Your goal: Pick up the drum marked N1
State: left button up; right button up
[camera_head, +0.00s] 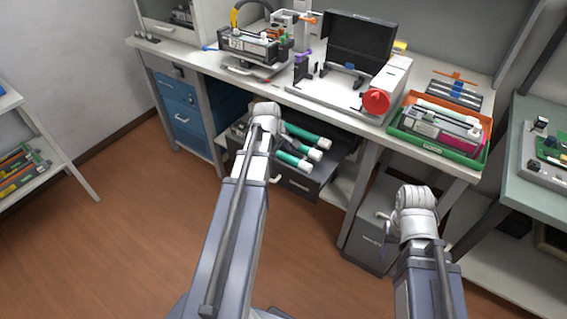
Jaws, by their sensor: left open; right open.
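Several green drums with white ends lie in an open dark drawer (318,186) under the bench; one upper drum (308,136) and one lower drum (294,160) show clearly. No N1 mark is legible on any of them. My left gripper (265,112) is open, in front of the bench at the drawer's left side, and the arm hides part of the drawer. My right gripper (415,198) is open, in front of the bench's right part, apart from the drums. The fingers of both grippers are hard to make out.
On the bench (222,66) stand a cartridge unit (250,46), a black open case (345,45), a red knob (376,102) and an orange-green tray (432,148) of parts. A blue drawer cabinet (184,115) is below left. The floor at left is clear.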

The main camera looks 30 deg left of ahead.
pick_arm(q)
jog(key=shift+f, duration=0.1)
grip_shut()
dwell(0.6)
